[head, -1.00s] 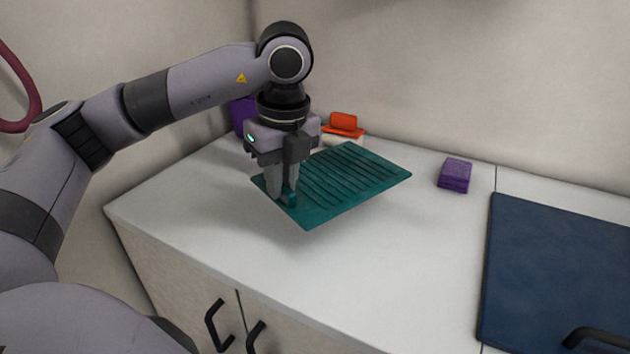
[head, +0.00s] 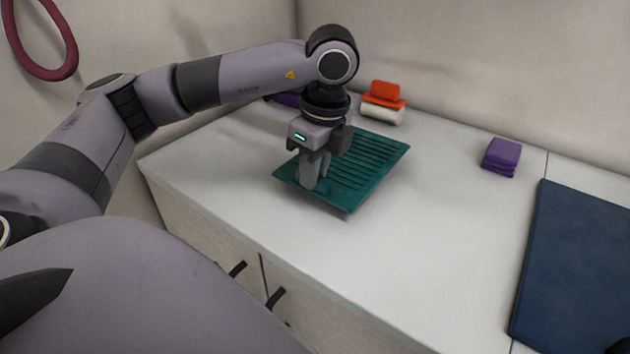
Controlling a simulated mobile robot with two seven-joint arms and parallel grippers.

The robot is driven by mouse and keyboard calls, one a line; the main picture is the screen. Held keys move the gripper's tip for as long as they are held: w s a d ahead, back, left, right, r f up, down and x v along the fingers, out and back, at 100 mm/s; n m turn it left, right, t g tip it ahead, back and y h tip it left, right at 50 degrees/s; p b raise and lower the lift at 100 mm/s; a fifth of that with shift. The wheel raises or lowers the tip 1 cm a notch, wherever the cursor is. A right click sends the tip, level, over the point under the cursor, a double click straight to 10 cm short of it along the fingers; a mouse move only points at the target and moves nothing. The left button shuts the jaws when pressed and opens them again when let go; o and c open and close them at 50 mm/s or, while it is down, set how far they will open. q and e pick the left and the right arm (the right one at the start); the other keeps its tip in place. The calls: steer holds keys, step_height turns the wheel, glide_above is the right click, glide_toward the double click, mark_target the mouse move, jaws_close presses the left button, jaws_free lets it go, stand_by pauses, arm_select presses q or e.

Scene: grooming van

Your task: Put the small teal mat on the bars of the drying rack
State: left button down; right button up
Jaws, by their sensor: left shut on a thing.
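The small teal mat (head: 372,160) is a ribbed rectangular sheet in the head view. My left gripper (head: 314,182) points down and is shut on the mat's near left part. The mat seems to hang a little above the white counter, roughly level; the exact gap is hard to tell. The gripper hides part of the mat's left side. The drying rack is not in view.
On the white counter (head: 420,240) stand an orange-and-white item (head: 384,100) at the back and a folded purple stack (head: 502,156) to the right. A dark blue pad (head: 580,260) lies at far right. The counter's front middle is clear.

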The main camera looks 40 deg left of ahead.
arm_select(q)
steer(key=shift+f, duration=1.55)
steer(key=c, duration=1.1)
jaws_free()
